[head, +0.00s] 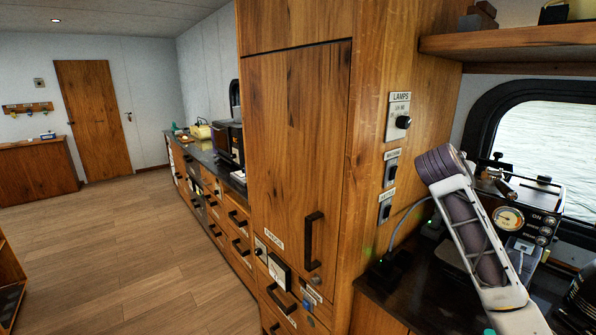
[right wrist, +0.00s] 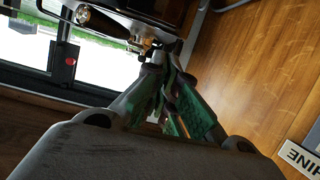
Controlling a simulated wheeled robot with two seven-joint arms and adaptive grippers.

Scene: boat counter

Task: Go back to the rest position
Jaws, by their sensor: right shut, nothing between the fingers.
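My right gripper (right wrist: 166,62) shows in the right wrist view, with its green-padded fingers converged and nothing between them. It is close to the coffee machine (right wrist: 130,22), whose metal parts show just beyond the fingertips. In the head view my right arm rises over the counter at the right, in front of the coffee machine (head: 508,215). I cannot make out the right gripper there. My left arm and left gripper are out of view.
A tall wooden cabinet (head: 295,150) stands in the middle, with a lamps switch (head: 403,122) on its side panel. A wooden shelf (head: 520,47) overhangs the dark counter (head: 380,312) at the right. The wooden floor (head: 130,260) at the left is clear.

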